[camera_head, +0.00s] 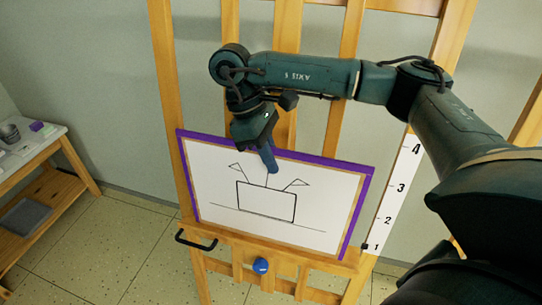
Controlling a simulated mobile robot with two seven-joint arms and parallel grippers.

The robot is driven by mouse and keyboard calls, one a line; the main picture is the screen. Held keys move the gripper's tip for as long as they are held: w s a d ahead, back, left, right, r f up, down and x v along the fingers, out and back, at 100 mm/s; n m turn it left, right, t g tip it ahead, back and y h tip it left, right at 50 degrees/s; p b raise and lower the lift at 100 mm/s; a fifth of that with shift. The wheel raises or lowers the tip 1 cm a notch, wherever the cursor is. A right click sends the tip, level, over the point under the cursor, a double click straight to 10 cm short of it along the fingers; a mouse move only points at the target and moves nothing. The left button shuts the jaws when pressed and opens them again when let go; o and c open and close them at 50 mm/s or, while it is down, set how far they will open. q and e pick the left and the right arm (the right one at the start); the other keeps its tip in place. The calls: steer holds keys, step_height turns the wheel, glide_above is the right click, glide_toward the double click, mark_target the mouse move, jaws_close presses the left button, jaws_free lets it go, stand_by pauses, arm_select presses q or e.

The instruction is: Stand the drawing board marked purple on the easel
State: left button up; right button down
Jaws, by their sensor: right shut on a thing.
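The drawing board (230,205) has a purple border and a white sheet with a line drawing of a box and two flags. It leans nearly upright against the wooden easel (165,75), its lower edge at the easel's ledge (225,242). I cannot tell whether that edge bears on the ledge or sits just above it. My right gripper (268,160) comes down from above and is shut on the middle of the board's top edge. The rear finger is hidden behind the board. My left gripper is out of view.
A number strip (398,190) marked 1 to 4 runs up the easel's right side. A blue knob (261,265) and a black handle (196,240) show at the ledge. A low side table (60,140) with a purple block (37,126) and a grey cup (9,133) stands at left.

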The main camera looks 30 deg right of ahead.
steer(key=c, duration=1.5)
jaws_free()
steer(key=shift+o, duration=0.2)
steer(key=o, duration=0.4)
steer(key=shift+r, duration=0.1)
